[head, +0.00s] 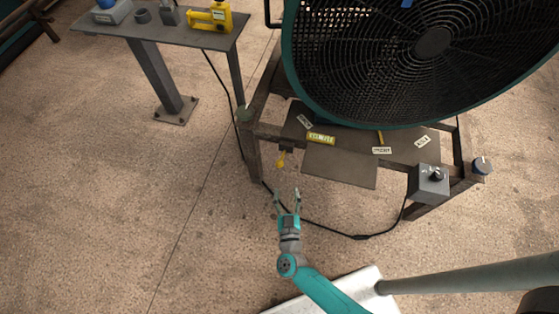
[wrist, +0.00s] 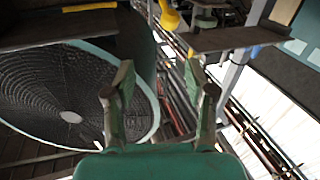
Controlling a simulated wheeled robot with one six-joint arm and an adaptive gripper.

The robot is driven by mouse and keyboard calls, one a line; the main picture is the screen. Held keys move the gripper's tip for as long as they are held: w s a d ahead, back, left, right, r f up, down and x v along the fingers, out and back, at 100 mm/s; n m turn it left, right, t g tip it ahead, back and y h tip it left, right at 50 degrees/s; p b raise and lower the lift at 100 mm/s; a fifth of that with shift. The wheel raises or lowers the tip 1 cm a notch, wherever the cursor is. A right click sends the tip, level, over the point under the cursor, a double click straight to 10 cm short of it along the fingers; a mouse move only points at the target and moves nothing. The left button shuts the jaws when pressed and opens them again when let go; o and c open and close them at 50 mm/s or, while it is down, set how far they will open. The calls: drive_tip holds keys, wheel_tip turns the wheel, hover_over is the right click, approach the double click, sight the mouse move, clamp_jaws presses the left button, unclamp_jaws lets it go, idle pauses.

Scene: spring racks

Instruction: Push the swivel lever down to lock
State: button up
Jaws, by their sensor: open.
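Whether the lever is locked cannot be told.
A large round fan (head: 433,42) stands on a metal frame. A grey knob box (head: 429,183) is at its right front corner. A side table (head: 165,30) with a yellow device (head: 211,17) stands at left. A black cable (head: 330,231) lies on the open floor.

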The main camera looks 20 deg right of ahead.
sight(279, 163)
drive_tip(key=shift+g+h, duration=0.3)
drive_tip(key=shift+h, duration=0.1)
drive_tip(key=x, duration=0.4)
drive_tip(key=a+f+x, duration=0.1)
drive_tip(key=x, duration=0.3)
drive_tip(key=a+x, duration=0.1)
drive_tip(key=x, duration=0.4)
drive_tip(key=shift+w+f, duration=0.25)
drive_tip(key=shift+w, duration=0.2)
clamp_jaws()
